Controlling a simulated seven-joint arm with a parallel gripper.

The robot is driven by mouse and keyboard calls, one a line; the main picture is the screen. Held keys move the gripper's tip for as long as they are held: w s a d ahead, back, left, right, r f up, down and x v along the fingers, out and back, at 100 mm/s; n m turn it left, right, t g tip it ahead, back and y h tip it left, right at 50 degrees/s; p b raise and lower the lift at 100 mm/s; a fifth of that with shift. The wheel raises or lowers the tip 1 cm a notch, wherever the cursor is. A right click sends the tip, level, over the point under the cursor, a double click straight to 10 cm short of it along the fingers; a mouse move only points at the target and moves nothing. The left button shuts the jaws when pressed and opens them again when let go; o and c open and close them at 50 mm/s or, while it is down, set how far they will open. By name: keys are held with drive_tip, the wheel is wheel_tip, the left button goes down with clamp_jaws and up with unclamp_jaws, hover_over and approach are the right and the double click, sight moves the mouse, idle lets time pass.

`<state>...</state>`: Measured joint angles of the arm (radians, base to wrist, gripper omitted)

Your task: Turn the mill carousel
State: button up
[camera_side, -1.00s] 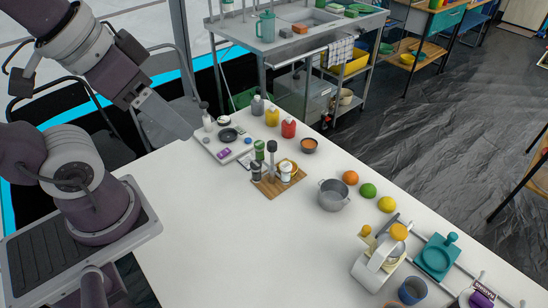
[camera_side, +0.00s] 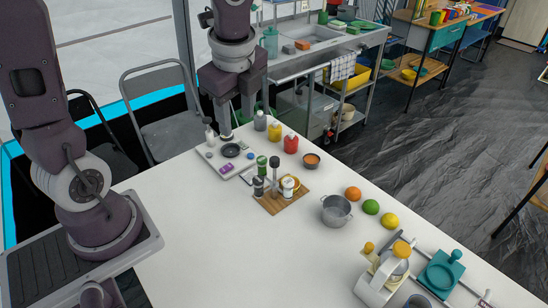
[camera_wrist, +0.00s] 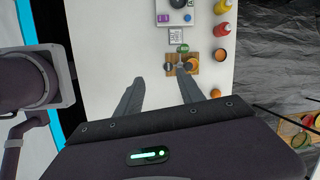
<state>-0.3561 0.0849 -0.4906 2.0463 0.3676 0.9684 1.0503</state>
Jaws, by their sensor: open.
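The mill carousel (camera_side: 275,188) stands on a square wooden board (camera_side: 270,206) on the white table. It has a dark upright post with a knob and several small jars and mills around it, one green-topped, one white. In the wrist view the carousel (camera_wrist: 180,65) lies beyond the fingertips, nearer the right finger. My gripper (camera_side: 236,118) hangs pointing down at the far left of the table in the side view, apart from the carousel. Its fingers are spread and empty, as the wrist view also shows (camera_wrist: 162,77).
A pale tray (camera_side: 224,160) with a black dish is left of the carousel. Yellow and red bottles (camera_side: 291,143) and an orange-filled bowl (camera_side: 311,160) stand behind. A metal pot (camera_side: 336,209), fruit and a mixer (camera_side: 383,275) are to the right. The table's front is clear.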

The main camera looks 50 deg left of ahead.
sight(275, 159)
drive_tip(key=w+f+m+h, duration=0.1)
drive_tip(key=w+f+m, duration=0.2)
drive_tip(key=w+f+m+g+h, duration=0.1)
drive_tip(key=w+f+m, duration=0.2)
drive_tip(key=m, duration=0.1)
drive_tip(key=w+a+f+m, duration=0.1)
drive_tip(key=w+f+m, duration=0.2)
drive_tip(key=w, duration=0.1)
drive_tip(key=shift+a+f+m+h, duration=0.1)
drive_tip(key=shift+f+m+h, duration=0.1)
drive_tip(key=shift+m+h, duration=0.2)
drive_tip(key=shift+w+f, duration=0.2)
drive_tip(key=shift+f, duration=0.15)
wheel_tip(275, 159, down, 7)
drive_tip(key=shift+r, duration=0.1)
clamp_jaws()
